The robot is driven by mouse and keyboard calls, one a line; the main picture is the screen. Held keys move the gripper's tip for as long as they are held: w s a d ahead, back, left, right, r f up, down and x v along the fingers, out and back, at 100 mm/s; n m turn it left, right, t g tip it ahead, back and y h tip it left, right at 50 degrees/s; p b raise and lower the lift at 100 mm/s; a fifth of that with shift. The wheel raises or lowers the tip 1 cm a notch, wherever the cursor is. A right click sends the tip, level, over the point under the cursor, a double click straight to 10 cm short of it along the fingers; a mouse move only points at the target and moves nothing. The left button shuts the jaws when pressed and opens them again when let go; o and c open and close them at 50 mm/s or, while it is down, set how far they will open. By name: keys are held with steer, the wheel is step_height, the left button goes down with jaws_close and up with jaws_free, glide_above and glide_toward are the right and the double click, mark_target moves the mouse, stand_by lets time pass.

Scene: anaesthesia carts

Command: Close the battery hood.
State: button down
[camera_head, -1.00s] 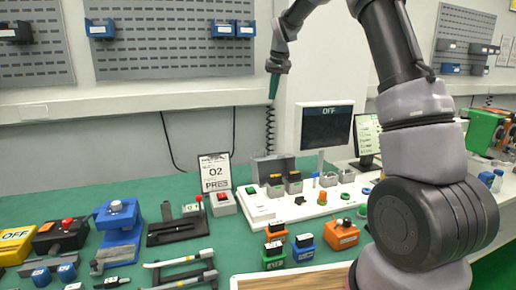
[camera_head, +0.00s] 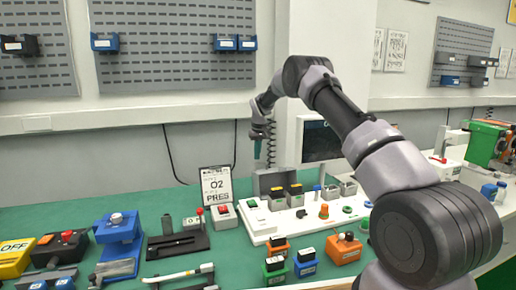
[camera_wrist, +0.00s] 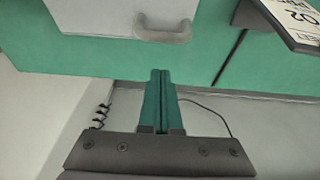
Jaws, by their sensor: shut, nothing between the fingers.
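The battery hood (camera_head: 270,178) is a grey panel standing raised behind the battery bays at the rear of the white board (camera_head: 290,222). Batteries with yellow and dark tops (camera_head: 277,196) sit in front of it. In the wrist view the hood (camera_wrist: 95,14) shows as a pale panel at the top, with a rounded grey handle (camera_wrist: 162,30). My gripper (camera_head: 257,155) is above and just behind the hood in the head view, pointing down. In the wrist view its green fingers (camera_wrist: 160,76) are together and empty, with a visible gap between their tips and the handle.
A sign reading 02 PRES (camera_head: 216,185) stands to the left of the hood. A coiled black cable (camera_head: 270,145) hangs by the wall behind my gripper. A dark screen (camera_head: 320,142) stands to the right. Orange, green and blue blocks (camera_head: 306,262) stand in front of the board.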

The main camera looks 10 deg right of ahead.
steer(key=shift+s+d+f, duration=0.15)
steer(key=shift+s+f, duration=0.25)
steer(key=shift+s, duration=0.3)
steer(key=shift+s+d+f, duration=0.15)
steer(key=shift+s+f, duration=0.25)
steer(key=shift+s, duration=0.3)
